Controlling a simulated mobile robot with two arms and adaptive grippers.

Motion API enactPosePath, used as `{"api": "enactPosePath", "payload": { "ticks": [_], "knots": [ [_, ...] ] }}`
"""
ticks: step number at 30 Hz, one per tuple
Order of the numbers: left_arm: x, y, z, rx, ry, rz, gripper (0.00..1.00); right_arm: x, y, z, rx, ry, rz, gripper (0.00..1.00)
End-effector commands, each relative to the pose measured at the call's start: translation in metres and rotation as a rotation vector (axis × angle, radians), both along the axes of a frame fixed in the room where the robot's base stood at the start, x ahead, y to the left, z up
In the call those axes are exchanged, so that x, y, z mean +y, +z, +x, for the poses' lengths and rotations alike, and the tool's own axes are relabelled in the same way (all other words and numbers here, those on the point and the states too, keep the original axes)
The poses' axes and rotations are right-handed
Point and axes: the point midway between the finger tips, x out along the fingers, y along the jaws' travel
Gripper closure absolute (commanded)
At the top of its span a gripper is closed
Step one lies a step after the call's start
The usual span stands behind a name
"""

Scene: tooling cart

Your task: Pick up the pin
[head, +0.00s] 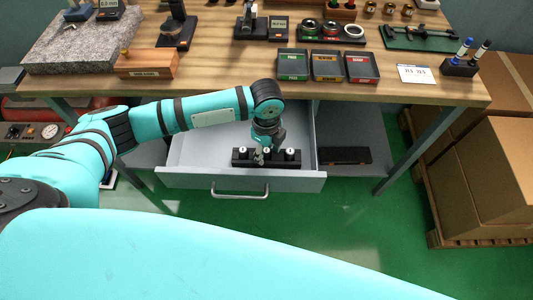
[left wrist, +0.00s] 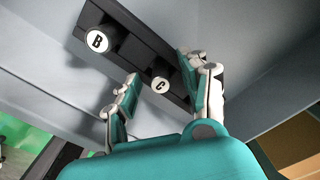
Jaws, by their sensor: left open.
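A black rack (head: 278,162) lies in the open drawer and holds white-topped pins. In the head view one pin (head: 243,151) is at the rack's left and another (head: 290,152) at its right. In the left wrist view a pin marked C (left wrist: 160,86) sits in the rack between my spread fingertips, and a pin marked B (left wrist: 97,41) stands up to its left. My left gripper (head: 262,154) is open over the rack and also shows in the left wrist view (left wrist: 160,84). It partly hides the rack's middle. I cannot tell whether the fingers touch pin C. My right gripper is not in view.
A dark flat case (head: 345,156) lies right of the drawer. Cardboard boxes (head: 490,180) on a pallet stand at the right.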

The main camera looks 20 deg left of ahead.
Motion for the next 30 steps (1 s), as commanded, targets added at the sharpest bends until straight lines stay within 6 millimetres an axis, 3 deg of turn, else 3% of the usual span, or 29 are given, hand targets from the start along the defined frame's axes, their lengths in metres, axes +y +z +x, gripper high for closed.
{"api": "enactPosePath", "payload": {
  "ticks": [2,12,23,26,30],
  "knots": [
    [0.000,0.000,0.000,0.000,0.000,0.000,0.58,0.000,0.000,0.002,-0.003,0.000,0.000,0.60],
    [0.000,0.000,0.000,0.000,0.000,0.000,1.00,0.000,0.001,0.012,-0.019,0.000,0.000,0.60],
    [0.000,0.002,0.000,-0.002,0.000,-0.002,1.00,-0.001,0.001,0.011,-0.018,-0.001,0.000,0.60],
    [0.000,0.011,0.001,-0.003,0.001,-0.002,1.00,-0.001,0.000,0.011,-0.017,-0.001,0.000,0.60],
    [-0.001,0.036,0.002,-0.005,-0.001,-0.004,1.00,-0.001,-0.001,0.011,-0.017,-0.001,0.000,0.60]
  ]
}}
